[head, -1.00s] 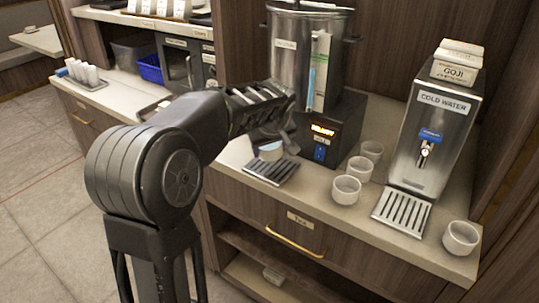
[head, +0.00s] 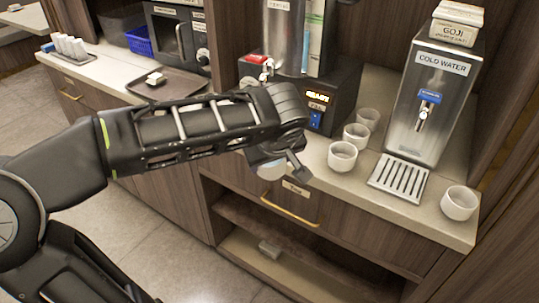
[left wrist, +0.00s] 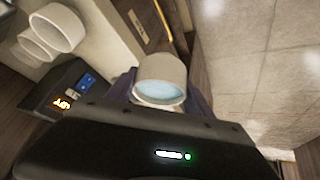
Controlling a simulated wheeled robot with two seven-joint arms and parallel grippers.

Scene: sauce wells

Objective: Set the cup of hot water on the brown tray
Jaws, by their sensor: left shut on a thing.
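My left gripper (head: 283,165) is shut on a white cup (head: 270,171), mostly hidden under the wrist in the head view. The left wrist view shows the cup (left wrist: 161,76) between the fingers, with pale blue water inside; it looks roughly upright. My right gripper is not in view.
Several empty white cups, one of them at the front (head: 342,156), stand right of the hot dispenser. The cold water dispenser (head: 428,105) stands further right. A rack of white cups (head: 70,47) and a blue bin (head: 139,41) are at the far left. The tray's front part is bare.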

